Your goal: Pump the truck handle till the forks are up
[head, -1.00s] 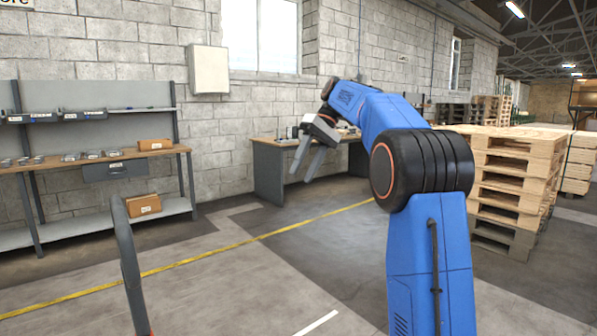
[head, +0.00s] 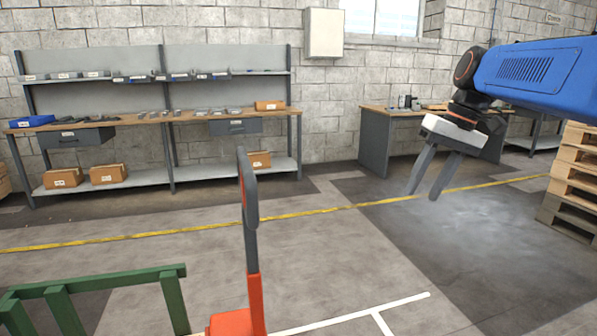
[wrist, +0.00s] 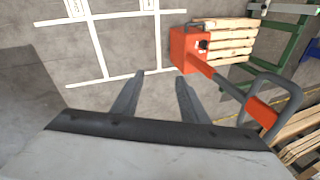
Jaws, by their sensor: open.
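The pallet truck's handle stands upright in the head view, with a grey loop grip (head: 249,205) on an orange-red shaft (head: 256,294). The truck's orange-red body (head: 231,323) is cut off at the bottom edge. My gripper (head: 422,195) is open and empty, right of the handle and clear of it. In the wrist view my gripper (wrist: 160,77) points down at bare floor. The truck body (wrist: 184,50) lies ahead and right, with the handle loop (wrist: 258,78) leaning to the right. The forks cannot be made out.
A wooden pallet (wrist: 232,28) shows beside the truck body. A green rail (head: 110,278) stands left of the truck. A workbench (head: 150,119) and a desk (head: 374,140) line the wall. Stacked pallets (head: 573,185) stand at right. Floor between handle and desk is clear.

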